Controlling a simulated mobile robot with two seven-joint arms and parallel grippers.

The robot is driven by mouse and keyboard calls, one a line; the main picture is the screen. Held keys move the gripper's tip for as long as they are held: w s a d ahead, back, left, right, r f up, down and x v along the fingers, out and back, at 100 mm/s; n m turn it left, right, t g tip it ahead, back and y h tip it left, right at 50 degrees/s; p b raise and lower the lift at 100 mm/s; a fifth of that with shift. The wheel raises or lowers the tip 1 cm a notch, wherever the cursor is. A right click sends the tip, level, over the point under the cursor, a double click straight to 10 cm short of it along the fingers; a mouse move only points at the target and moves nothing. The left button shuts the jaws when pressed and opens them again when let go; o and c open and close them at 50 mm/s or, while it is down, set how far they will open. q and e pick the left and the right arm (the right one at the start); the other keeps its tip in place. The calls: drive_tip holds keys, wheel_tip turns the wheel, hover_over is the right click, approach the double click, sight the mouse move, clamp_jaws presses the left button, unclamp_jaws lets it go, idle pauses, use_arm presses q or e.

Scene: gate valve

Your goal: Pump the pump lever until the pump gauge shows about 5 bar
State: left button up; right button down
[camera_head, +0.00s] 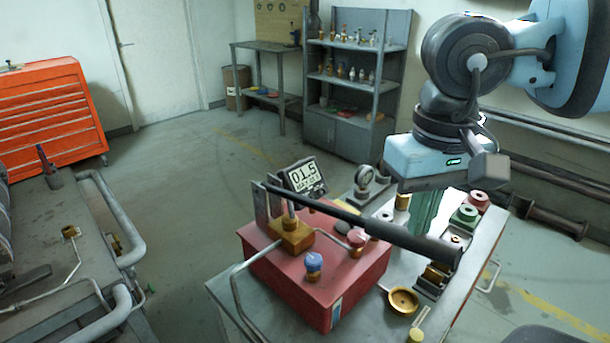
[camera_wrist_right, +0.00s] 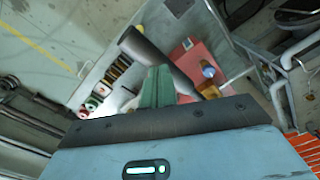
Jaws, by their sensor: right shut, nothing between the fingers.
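The red pump (camera_head: 320,270) stands on a metal bench. Its dark pump lever (camera_head: 375,228) runs from the bracket at the left, sloping down to a thick grip at the right; the lever also shows in the wrist view (camera_wrist_right: 148,52). The fingers also show in the wrist view (camera_wrist_right: 158,88). My left gripper is out of view.
A brass bowl (camera_head: 403,301) lies below the lever's grip. A pipe (camera_head: 125,220) lines the left bench. The floor behind is clear.

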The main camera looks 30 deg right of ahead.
idle(0.3)
drive_tip(key=shift+f, duration=0.15)
use_arm(q)
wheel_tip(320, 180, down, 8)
drive_tip(key=b, duration=0.9)
use_arm(e)
wheel_tip(320, 180, down, 12)
wheel_tip(320, 180, up, 11)
drive_tip(key=p, duration=0.7)
drive_tip(key=shift+r, duration=0.2)
drive_tip(key=shift+r+p, duration=0.4)
drive_tip(key=shift+r, duration=0.15)
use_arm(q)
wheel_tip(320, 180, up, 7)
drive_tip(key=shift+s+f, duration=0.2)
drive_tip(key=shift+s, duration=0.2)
use_arm(e)
drive_tip(key=shift+f, duration=0.1)
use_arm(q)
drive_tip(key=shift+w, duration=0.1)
